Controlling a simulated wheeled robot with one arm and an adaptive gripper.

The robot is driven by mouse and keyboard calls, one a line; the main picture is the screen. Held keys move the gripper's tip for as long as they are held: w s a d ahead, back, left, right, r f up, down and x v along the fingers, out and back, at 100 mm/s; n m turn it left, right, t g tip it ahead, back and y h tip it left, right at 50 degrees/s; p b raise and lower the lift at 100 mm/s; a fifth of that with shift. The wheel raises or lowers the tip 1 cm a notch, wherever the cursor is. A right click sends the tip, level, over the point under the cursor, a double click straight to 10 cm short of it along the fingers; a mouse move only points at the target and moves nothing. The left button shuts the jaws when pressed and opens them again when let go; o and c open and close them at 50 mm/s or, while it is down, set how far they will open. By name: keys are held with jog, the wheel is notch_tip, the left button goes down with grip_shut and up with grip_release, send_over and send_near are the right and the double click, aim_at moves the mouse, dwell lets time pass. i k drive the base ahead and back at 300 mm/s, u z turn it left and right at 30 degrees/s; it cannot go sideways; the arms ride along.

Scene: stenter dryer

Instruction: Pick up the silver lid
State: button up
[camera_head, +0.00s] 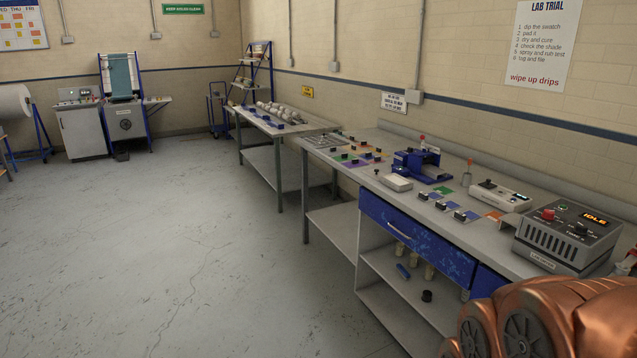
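I cannot make out a silver lid for certain in the head view; the small items on the benches are too small to tell apart. The near workbench (345,165) runs along the right wall and carries many small things. My gripper does not show in this view. Copper-coloured rounded parts fill the bottom right corner and hide part of the bench front.
The near bench holds a blue device (420,165), a white box (396,183) and a grey control box (566,238) reading IDLE. Its lower shelf (405,300) holds jars. A second bench (285,128) stands beyond. The floor (150,240) at left is clear.

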aim_at(376, 174)
jog(key=u, duration=0.15)
jog(key=i, duration=3.5)
jog(key=u, duration=0.1)
